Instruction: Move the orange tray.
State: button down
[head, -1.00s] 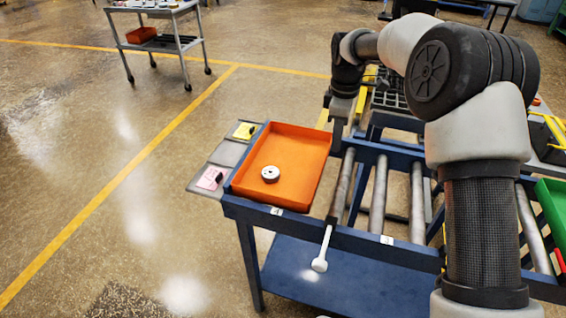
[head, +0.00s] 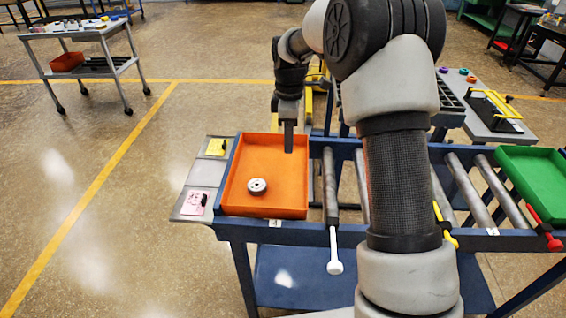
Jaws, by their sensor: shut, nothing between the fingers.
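The orange tray (head: 236,195) sits at the left end of a blue roller table. It is shallow, with raised sides, and holds one small round white-grey piece (head: 257,186) near its front left. My gripper (head: 289,148) points down at the tray's far right part, its fingers seen against the orange floor. It is shut and empty. Whether its tips touch the tray cannot be told.
Rollers (head: 330,185) run right from the orange tray. A green tray (head: 535,180) sits at the right end. White (head: 334,250), yellow (head: 446,228) and red (head: 545,228) handles stick out in front. A grey side plate (head: 190,180) adjoins the left.

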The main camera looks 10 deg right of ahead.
send_near(302, 180)
jog(key=a+f, duration=0.2)
jog(key=f, duration=0.1)
jog(key=a+f, duration=0.2)
jog(key=shift+w+f, duration=0.25)
jog(key=shift+w, duration=0.1)
jog(key=d, duration=0.3)
jog(key=shift+s+d, duration=0.1)
jog(key=shift+s, duration=0.2)
jog(key=shift+d, duration=0.35)
